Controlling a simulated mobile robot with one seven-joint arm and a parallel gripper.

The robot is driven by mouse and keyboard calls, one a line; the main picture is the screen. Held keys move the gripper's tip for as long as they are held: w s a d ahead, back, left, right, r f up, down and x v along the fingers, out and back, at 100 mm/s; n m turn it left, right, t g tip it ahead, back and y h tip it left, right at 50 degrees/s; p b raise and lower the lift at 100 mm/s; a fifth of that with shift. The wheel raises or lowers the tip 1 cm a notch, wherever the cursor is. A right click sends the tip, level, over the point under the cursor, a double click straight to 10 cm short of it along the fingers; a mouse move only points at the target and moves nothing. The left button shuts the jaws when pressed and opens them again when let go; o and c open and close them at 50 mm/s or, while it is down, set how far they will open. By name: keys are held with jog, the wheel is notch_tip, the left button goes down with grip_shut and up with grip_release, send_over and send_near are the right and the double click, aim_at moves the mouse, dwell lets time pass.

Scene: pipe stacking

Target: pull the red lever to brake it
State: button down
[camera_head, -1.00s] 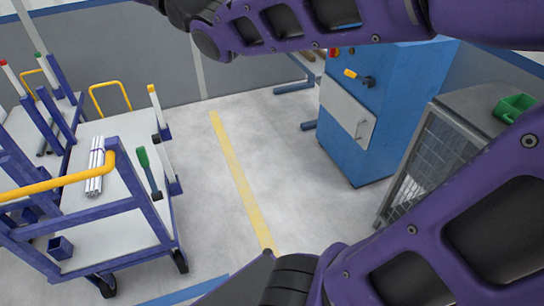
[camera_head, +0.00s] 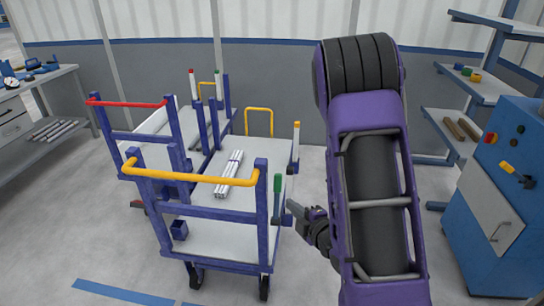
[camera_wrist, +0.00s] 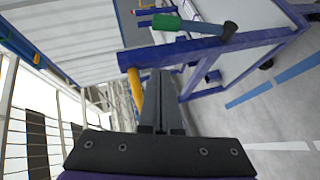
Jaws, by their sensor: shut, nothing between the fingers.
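No clearly recognisable red lever shows. Red parts are the handlebar (camera_head: 127,103) of the left cart, a red-topped white post (camera_head: 192,80) at the back and a small red piece (camera_head: 137,204) low by the left cart. A green-handled lever (camera_head: 278,184) stands upright on the right side of the yellow-handled cart (camera_head: 215,223); it also shows at the top of the wrist view (camera_wrist: 175,23). My gripper (camera_head: 291,206) is shut and empty, just right of and below the green handle, seemingly apart from it. Its closed fingers (camera_wrist: 157,75) point up in the wrist view.
The cart's yellow handlebar (camera_head: 190,177) faces me; white pipes (camera_head: 230,174) lie on its deck. A blue machine (camera_head: 500,200) stands at right, with shelves (camera_head: 480,85) behind it. A workbench (camera_head: 40,110) is at far left. Floor between cart and machine is open.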

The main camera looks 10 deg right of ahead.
jog(key=w+f, duration=0.1)
jog(key=b, duration=0.5)
send_near(278, 190)
jog(key=w+a+r, duration=0.2)
jog(key=w+a, duration=0.1)
jog(key=a, duration=0.2)
jog(key=shift+w+d+f, duration=0.35)
jog(key=shift+w, duration=0.25)
jog(key=shift+w+d+f, duration=0.3)
jog(key=shift+w+d, duration=0.1)
jog(key=shift+w, duration=0.2)
jog(key=shift+w+d+f, duration=0.25)
jog(key=shift+w+d, duration=0.1)
jog(key=shift+w, duration=0.3)
